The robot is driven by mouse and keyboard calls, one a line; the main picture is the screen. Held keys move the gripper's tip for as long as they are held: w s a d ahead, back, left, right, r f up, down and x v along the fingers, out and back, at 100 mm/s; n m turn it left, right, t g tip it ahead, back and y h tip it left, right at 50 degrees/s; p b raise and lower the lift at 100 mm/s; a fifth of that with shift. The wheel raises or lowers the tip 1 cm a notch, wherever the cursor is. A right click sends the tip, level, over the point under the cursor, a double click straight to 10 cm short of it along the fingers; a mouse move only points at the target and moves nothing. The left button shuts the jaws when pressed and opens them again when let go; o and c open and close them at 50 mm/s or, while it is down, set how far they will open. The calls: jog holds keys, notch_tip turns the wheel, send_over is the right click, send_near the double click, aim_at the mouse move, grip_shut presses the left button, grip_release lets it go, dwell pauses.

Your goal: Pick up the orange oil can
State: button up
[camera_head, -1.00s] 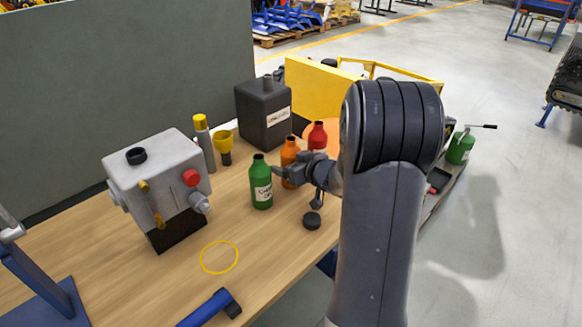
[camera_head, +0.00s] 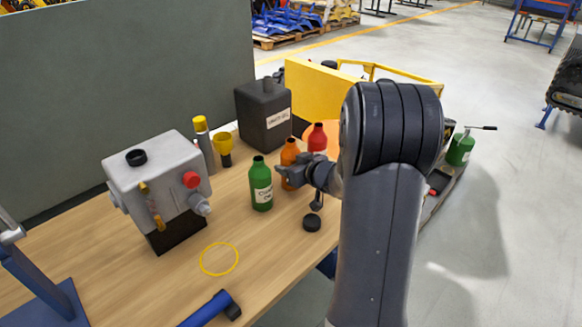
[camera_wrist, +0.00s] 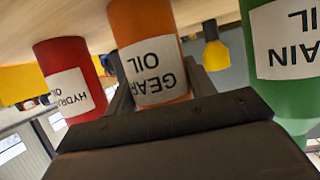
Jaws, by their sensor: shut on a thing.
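The orange oil can (camera_head: 289,152) stands upright on the wooden bench between a green can (camera_head: 261,185) and a red can (camera_head: 317,137). In the wrist view the orange can (camera_wrist: 147,40), labelled "GEAR OIL", sits between the fingers of my gripper (camera_wrist: 160,95). My gripper (camera_head: 288,173) is shut on the orange can, low on its body, and hides part of it in the head view. The can appears to rest on the bench. The red can (camera_wrist: 65,60) and the green can (camera_wrist: 285,60) flank it closely in the wrist view.
A black canister (camera_head: 264,115) and a yellow funnel (camera_head: 223,147) stand behind. A grey gearbox-like unit (camera_head: 160,180) is at left. A yellow ring (camera_head: 219,259) and blue-handled tool (camera_head: 210,310) are nearer; bench between is clear.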

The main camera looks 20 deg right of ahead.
aim_at(291, 140)
notch_tip(291, 140, up, 10)
jog(key=p, duration=0.4)
